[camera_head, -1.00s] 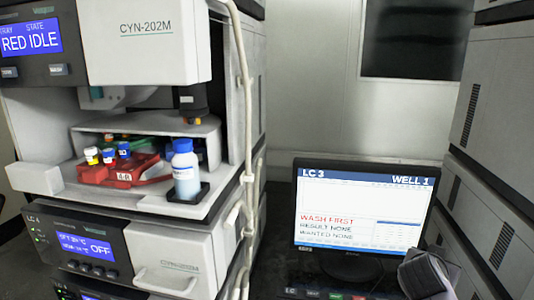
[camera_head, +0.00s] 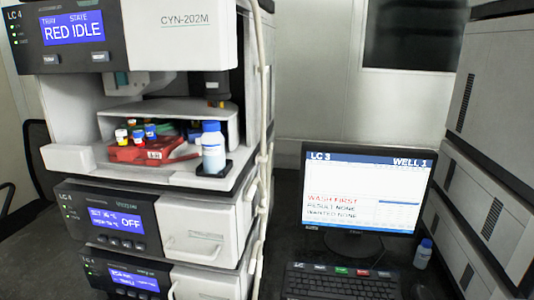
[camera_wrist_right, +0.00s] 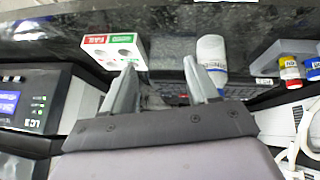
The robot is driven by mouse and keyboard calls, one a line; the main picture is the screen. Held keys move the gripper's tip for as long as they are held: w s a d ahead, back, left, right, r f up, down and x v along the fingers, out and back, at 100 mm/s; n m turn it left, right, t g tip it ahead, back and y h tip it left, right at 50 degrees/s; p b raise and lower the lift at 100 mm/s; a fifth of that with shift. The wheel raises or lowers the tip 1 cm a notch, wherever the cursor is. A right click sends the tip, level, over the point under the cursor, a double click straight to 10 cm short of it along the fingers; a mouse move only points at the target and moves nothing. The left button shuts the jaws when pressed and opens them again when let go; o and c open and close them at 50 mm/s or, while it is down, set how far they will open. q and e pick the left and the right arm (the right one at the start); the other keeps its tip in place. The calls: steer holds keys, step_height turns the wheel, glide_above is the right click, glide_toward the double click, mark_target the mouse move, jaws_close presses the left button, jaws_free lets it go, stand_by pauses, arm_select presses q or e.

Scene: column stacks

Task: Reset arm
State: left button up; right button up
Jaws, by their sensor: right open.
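My right gripper (camera_wrist_right: 160,72) shows in the right wrist view with its two grey fingers spread apart and nothing held between them. It is not in the head view, and my left gripper is in neither view. Beyond the fingers, a white bottle (camera_wrist_right: 211,55) lies in the picture just past the right finger. A white box with red and green labels (camera_wrist_right: 114,48) is past the left finger. I cannot tell how far either is from the fingers.
The instrument stack (camera_head: 150,200) stands at left, with a red vial rack (camera_head: 140,152) and a blue-capped bottle (camera_head: 213,148) on its shelf. A monitor (camera_head: 365,190), keyboard (camera_head: 340,283) and small bottle (camera_head: 423,253) are on the dark bench. Grey units (camera_head: 490,160) stand at right.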

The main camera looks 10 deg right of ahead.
steer(key=s+a+f+n+g+y, duration=0.1)
steer(key=s+a+n+y, duration=0.1)
steer(key=s+a, duration=0.3)
steer(key=s+a+f+n+g+y, duration=0.1)
steer(key=s+a+n+y, duration=0.15)
steer(key=s, duration=0.55)
steer(key=w+a+f+t+b, duration=0.1)
steer(key=w+f+t, duration=0.2)
steer(key=f, duration=0.3)
steer(key=w+a+f+t+y+b, duration=0.1)
steer(key=w+f+t+b, duration=0.1)
steer(key=f, duration=0.4)
steer(key=shift+w+a+t, duration=0.25)
steer(key=shift+w+t, duration=0.55)
